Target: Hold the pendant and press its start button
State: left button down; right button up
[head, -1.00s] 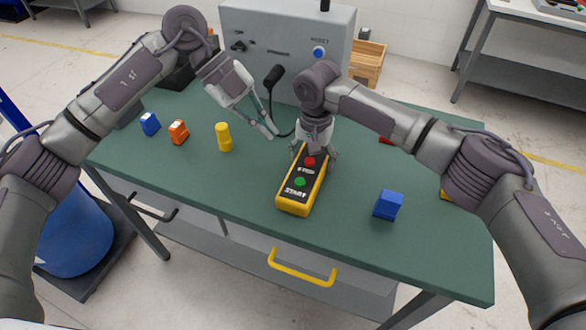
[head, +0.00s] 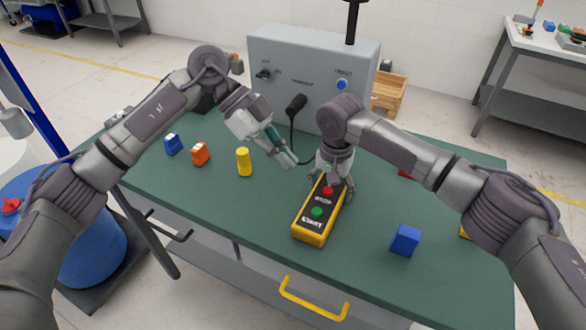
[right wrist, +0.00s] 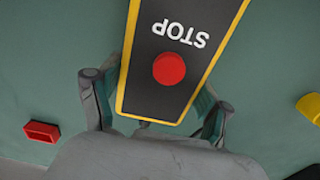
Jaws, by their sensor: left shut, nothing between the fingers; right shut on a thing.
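The yellow and black pendant (head: 304,231) lies on the green table. Its green START button (head: 317,211) faces up at the near end, and its red STOP button (head: 327,190) is at the far end. My right gripper (head: 335,185) is shut around the pendant's far end, one finger on each side; the right wrist view shows the fingers beside the STOP end (right wrist: 168,68). My left gripper (head: 289,163) is shut and empty, to the left of the pendant's far end and apart from the START button.
A grey control box (head: 300,75) with a black plug and cable stands at the back. A yellow cylinder (head: 244,162), an orange block (head: 200,154) and a blue block (head: 172,144) stand left. Another blue block (head: 405,240) is right of the pendant.

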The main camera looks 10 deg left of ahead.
pick_arm(q)
send_over(322, 212)
jog(key=a, duration=0.2)
jog(key=f, duration=0.6)
jog(key=shift+w+a+f, duration=0.2)
jog(key=shift+w, duration=0.05)
notch_tip(322, 212, down, 2)
jog(key=shift+w+a+f, duration=0.1)
jog(key=shift+f, duration=0.65)
